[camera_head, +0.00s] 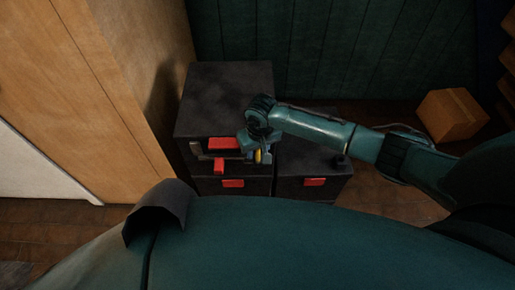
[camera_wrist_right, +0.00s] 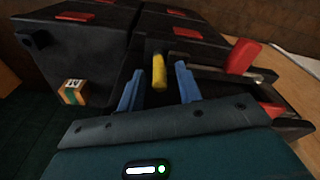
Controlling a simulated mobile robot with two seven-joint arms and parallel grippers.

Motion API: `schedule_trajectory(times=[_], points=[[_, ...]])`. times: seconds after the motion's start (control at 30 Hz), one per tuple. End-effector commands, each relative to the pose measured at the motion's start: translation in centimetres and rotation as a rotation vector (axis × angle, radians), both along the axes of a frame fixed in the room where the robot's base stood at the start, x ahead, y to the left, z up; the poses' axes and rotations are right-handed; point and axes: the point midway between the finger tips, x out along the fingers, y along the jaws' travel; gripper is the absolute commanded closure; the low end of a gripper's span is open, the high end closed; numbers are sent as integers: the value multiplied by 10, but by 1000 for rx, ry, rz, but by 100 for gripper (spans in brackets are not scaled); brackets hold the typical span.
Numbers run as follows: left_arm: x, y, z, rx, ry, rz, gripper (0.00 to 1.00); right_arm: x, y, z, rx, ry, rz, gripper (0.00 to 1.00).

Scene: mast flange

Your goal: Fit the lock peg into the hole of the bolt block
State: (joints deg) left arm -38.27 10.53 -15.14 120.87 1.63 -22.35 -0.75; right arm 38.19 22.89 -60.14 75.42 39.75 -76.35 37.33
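A yellow peg (camera_wrist_right: 159,72), which I take to be the lock peg, stands out from the dark unit between the two blue fingers of my right gripper (camera_wrist_right: 158,88). The fingers are apart, with a gap on each side of the peg. In the head view the right gripper (camera_head: 259,150) is at the front of the dark cabinet, and the peg (camera_head: 258,156) shows as a small yellow spot. A grey bar with a red block (camera_wrist_right: 243,56) lies right of the gripper in the wrist view; it may belong to the bolt. I cannot make out the hole. My left gripper is not in view.
The dark cabinet (camera_head: 225,95) has red handles (camera_head: 232,183); a lower dark unit (camera_head: 310,160) stands to its right. A cardboard box (camera_head: 450,114) is on the floor at right. A small marked cube (camera_wrist_right: 73,92) shows in the wrist view. A wooden panel (camera_head: 100,80) stands left.

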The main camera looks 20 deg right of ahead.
Motion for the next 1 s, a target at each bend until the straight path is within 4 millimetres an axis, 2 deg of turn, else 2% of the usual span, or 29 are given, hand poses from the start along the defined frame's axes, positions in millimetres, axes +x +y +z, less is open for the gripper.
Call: schedule_trajectory(times=[0.13,0.23,0.6,0.73,0.87,1.0], points=[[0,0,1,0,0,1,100,0,0,4,-1,-1,0,65],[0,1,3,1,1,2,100,-1,0,16,1,-1,-1,65],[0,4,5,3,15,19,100,-10,-1,92,2,-3,0,65],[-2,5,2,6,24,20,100,-12,-1,110,1,-2,0,65],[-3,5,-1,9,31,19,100,-14,-1,119,4,-2,1,65],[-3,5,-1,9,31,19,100,-26,18,104,75,-27,43,65]])
